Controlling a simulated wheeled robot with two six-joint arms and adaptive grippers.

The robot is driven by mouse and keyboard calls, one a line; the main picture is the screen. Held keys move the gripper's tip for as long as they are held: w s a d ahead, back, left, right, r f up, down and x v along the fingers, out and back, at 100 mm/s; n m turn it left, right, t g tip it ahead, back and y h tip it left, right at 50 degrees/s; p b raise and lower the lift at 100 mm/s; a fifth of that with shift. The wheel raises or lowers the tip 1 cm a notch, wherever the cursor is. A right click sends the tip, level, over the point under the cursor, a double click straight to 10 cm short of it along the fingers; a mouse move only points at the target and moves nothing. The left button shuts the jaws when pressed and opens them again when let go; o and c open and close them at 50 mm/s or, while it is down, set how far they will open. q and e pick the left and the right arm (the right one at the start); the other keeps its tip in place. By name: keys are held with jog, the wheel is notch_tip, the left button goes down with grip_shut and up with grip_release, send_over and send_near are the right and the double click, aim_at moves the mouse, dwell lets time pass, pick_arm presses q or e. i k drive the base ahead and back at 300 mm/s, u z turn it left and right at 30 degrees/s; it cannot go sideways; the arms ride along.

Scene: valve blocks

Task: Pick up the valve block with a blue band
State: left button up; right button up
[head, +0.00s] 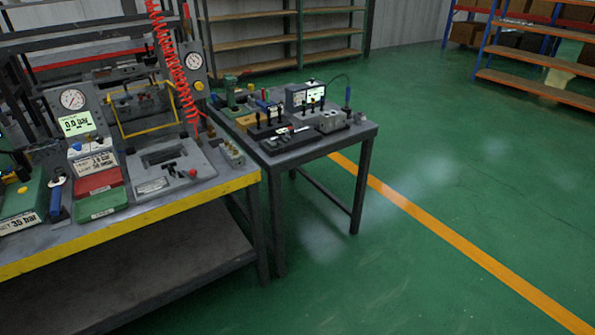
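Neither of my grippers shows in the head view. A small grey block (329,120) sits on the right part of the small side table (316,146); I cannot make out a blue band on it. Small blue parts (264,103) show among the items at the table's left and middle, too small to tell whether one is a band on a valve block. A grey block-like piece (231,152) stands at the right end of the yellow-edged workbench (150,207).
The workbench carries gauges (73,99), a red tray (98,182), a green tray (101,204) and a grey fixture (168,170). A red coiled hose (171,62) hangs above it. Shelves (540,57) stand at the back right. Green floor (450,190) with an orange line is clear.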

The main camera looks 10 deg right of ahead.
aim_at(236, 157)
jog(key=z, duration=1.35)
jog(key=i, duration=1.3)
jog(key=u, duration=0.65)
jog(key=i, duration=1.1)
jog(key=u, duration=0.95)
